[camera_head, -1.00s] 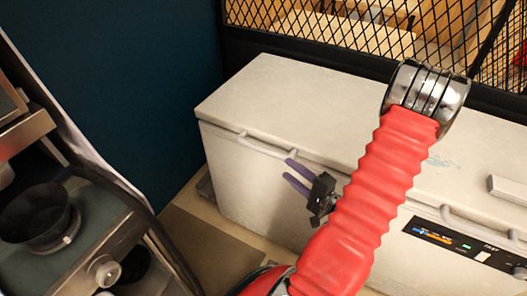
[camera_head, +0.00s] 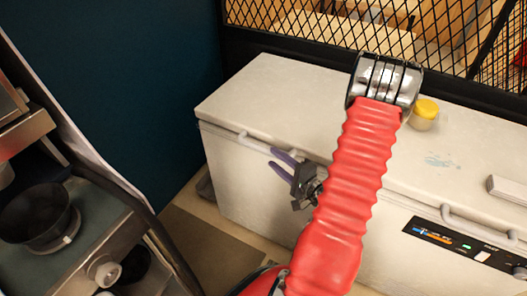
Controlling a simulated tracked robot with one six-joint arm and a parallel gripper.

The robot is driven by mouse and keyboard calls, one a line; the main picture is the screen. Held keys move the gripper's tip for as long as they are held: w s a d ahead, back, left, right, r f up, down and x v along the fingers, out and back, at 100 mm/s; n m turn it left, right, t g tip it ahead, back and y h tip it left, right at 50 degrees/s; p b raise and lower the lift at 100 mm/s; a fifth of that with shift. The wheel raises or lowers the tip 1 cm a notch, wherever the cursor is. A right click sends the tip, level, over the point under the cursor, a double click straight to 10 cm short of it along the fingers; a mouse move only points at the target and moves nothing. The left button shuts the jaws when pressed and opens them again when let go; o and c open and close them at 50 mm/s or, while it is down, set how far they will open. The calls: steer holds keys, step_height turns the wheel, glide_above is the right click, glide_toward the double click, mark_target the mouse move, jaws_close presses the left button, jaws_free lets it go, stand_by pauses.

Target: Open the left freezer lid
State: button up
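The white chest freezer (camera_head: 245,185) stands against the mesh partition. Its left lid (camera_head: 265,95) lies flat and shut, with a white bar handle (camera_head: 265,146) along its front edge. My gripper (camera_head: 279,160) is at the freezer's front, just below and beside the right part of that handle. Its two purple fingers are spread apart with nothing visible between them. They point up and left toward the handle; I cannot tell whether they touch it. My red arm hides part of the freezer's front and lid.
A jar with a yellow lid (camera_head: 425,108) stands on the freezer top. A second handle (camera_head: 480,225) and a control panel (camera_head: 465,246) are at the right. A coffee machine (camera_head: 60,215) fills the left side.

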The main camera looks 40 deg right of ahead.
mark_target(263, 152)
steer(key=shift+w+d+f, duration=0.1)
steer(key=shift+w+f, duration=0.05)
steer(key=shift+w, duration=1.5)
steer(key=shift+w+d+f, duration=0.1)
steer(key=shift+w, duration=1.55)
steer(key=shift+c, duration=0.5)
jaws_close()
steer(key=shift+a, duration=0.1)
steer(key=shift+a+f, duration=0.1)
steer(key=shift+a, duration=0.1)
steer(key=shift+d, duration=0.1)
